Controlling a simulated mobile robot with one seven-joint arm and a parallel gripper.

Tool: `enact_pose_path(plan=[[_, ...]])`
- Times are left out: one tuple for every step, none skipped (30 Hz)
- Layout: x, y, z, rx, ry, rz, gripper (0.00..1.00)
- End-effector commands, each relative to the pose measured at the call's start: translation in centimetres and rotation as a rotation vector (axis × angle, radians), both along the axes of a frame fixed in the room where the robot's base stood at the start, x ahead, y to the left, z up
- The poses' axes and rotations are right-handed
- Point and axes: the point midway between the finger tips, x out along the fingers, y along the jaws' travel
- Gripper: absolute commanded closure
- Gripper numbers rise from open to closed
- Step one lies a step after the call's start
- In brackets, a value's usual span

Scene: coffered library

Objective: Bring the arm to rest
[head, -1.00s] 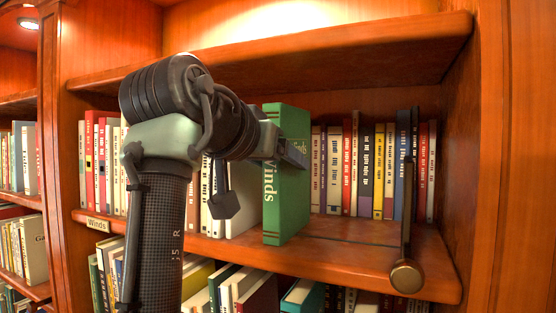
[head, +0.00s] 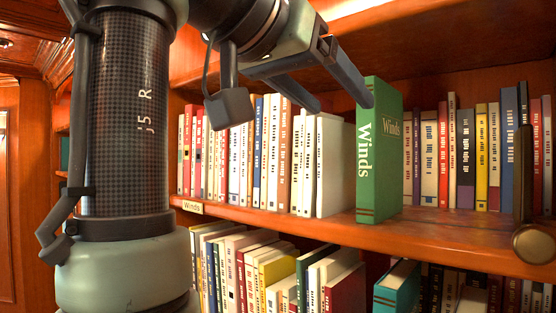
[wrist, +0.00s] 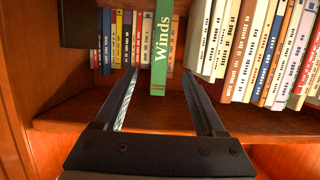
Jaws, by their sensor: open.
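The green book titled "Winds" (head: 378,165) stands upright on the middle shelf (head: 430,232), its spine jutting out past the row beside it. My gripper (head: 345,105) is open and empty, in front of the shelf and up and left of the book's spine. One fingertip overlaps the book's top edge in the head view; I cannot tell from that view whether they touch. In the wrist view the book (wrist: 161,50) shows beyond and between the two spread fingertips (wrist: 158,72). My arm fills the left of the head view.
A row of pale books (head: 290,155) stands left of the green book, and coloured books (head: 465,155) stand right of it. A small "Winds" label (head: 192,207) is on the shelf edge. A dark bookend with a round knob (head: 533,243) stands at right. More books fill the shelf below.

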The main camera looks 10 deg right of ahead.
Motion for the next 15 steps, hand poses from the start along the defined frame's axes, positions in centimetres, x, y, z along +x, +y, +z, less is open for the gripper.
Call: enact_pose_path(plan=[[0.0,0.0,0.0,0.000,0.000,0.000,0.28],[0.0,0.0,0.0,0.000,0.000,0.000,0.28],[0.3,0.1,-0.5,-0.009,-0.004,0.010,0.28],[0.7,0.2,-1.0,-0.021,-0.013,0.025,0.28],[1.3,0.3,-1.6,-0.036,-0.024,0.044,0.28],[2.0,0.5,-2.4,-0.061,-0.045,0.075,0.28],[2.7,0.7,-3.2,-0.083,-0.063,0.102,0.28],[3.3,1.0,-4.0,-0.107,-0.087,0.132,0.28],[4.1,1.4,-5.1,-0.141,-0.122,0.177,0.28],[4.6,1.9,-5.9,-0.167,-0.151,0.213,0.28],[5.0,2.4,-6.7,-0.193,-0.184,0.248,0.28],[5.4,3.0,-7.7,-0.226,-0.226,0.295,0.28],[5.5,3.6,-8.4,-0.250,-0.260,0.329,0.28],[5.6,4.2,-9.1,-0.272,-0.294,0.363,0.28],[5.5,5.0,-10.0,-0.301,-0.341,0.406,0.28]])
